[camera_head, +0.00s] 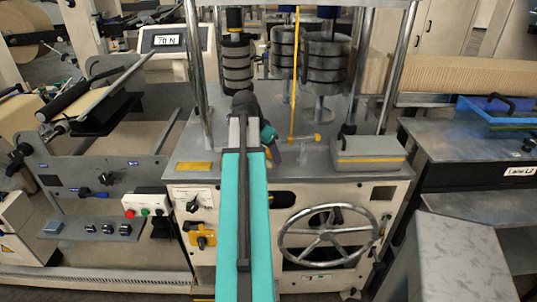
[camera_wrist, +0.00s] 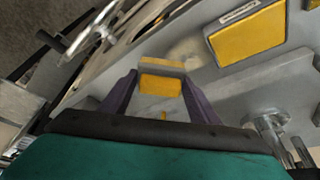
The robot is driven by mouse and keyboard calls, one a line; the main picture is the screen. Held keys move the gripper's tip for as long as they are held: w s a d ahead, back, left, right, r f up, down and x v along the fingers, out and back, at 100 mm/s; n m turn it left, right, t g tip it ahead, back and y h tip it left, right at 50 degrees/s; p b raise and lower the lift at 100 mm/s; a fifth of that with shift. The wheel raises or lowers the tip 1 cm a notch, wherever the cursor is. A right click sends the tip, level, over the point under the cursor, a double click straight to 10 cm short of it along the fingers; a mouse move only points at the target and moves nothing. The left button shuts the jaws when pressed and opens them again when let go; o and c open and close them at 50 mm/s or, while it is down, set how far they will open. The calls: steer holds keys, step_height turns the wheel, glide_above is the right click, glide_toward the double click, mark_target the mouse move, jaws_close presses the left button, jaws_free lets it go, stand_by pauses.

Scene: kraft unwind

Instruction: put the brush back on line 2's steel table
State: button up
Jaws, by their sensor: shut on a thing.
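My gripper (camera_head: 272,143) is over the bed of the middle machine, in front of the stacked dark weights. In the wrist view its two purple fingers (camera_wrist: 161,92) are shut on a small yellow block with a tan edge, taken as the brush (camera_wrist: 162,85). Its bristles cannot be made out. In the head view my arm and fingers mostly hide it. A dark grey steel table (camera_head: 440,136) stands at the right, with a white label on its front that seems to end in L2.
A blue tray (camera_head: 490,118) with a black-handled item sits on the steel table. A grey box with a yellow band (camera_head: 368,152) lies on the machine bed (camera_head: 205,147), right of my gripper. Upright posts (camera_head: 398,65) and a handwheel (camera_head: 327,236) are close by. The table's front left is clear.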

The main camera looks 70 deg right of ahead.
mark_target(268, 155)
steer(key=shift+w+d+f, duration=0.1)
steer(key=shift+w+d, duration=0.1)
steer(key=shift+d, duration=0.35)
steer(key=shift+w+d, duration=0.15)
steer(key=shift+d, duration=0.4)
steer(key=shift+w+d+p, duration=0.2)
steer(key=shift+d+p, duration=0.25)
steer(key=shift+d, duration=0.25)
steer(key=shift+a+f+p, duration=0.1)
steer(key=shift+f+p, duration=0.6)
steer(key=shift+f, duration=1.15)
steer(key=shift+f, duration=0.1)
steer(key=o, duration=1)
steer(key=shift+r, duration=0.2)
steer(key=b+v, duration=0.2)
steer(key=v, duration=0.9)
steer(key=shift+r+b, duration=0.3)
steer(key=shift+r, duration=0.1)
